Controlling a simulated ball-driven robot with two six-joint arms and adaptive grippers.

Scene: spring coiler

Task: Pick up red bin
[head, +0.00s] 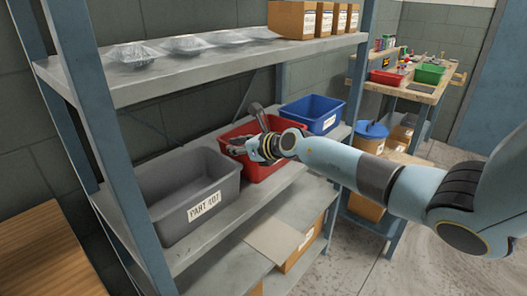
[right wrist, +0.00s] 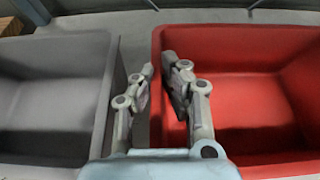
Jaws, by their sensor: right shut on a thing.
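The red bin (head: 259,172) stands on the middle shelf, between a grey bin and a blue bin. In the right wrist view the red bin (right wrist: 252,100) fills the right side and looks empty. My right gripper (head: 246,134) is at the red bin and partly covers it in the head view. In the right wrist view my right gripper (right wrist: 158,68) has one finger inside the red bin and the other outside, and it is shut on the bin's left wall. The bin appears to rest on the shelf. My left gripper is not in view.
The grey bin (head: 166,209) with a label stands close on the left, with a narrow gap. The blue bin (head: 313,117) is on the right. An upper shelf (head: 203,66) with boxes and wrapped items hangs above. A workbench (head: 411,92) stands at the back right.

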